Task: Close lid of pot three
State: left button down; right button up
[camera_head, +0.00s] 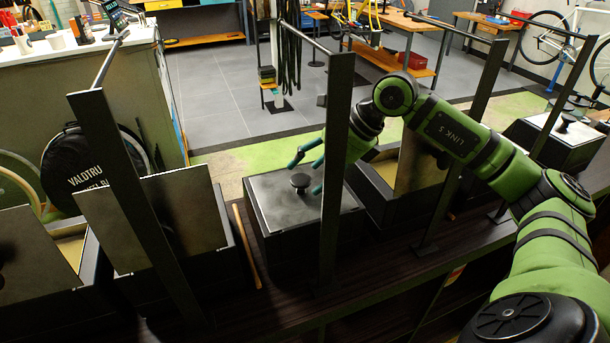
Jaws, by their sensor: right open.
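Several dark box-shaped pots stand in a row on the dark bench. The middle pot (265,238) has its lid (278,207) lying flat and shut, with a black knob (299,182) on top. Counted from the left it is the third in view; I see no number on it. My right gripper (305,172) is open, its teal fingers just above and beside the knob; I cannot tell if they touch it. A dark post hides part of the hand. My left gripper is not in view.
Two pots on the left have raised lids (163,226) (25,253). The pot right of the middle has a raised lid (421,155); a far-right pot is shut (570,145). Upright dark posts (335,215) stand along the bench. A wooden stick (246,245) lies beside the middle pot.

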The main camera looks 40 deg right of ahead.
jog(key=v, duration=0.9)
jog(key=shift+s, duration=0.15)
jog(key=shift+r, duration=0.1)
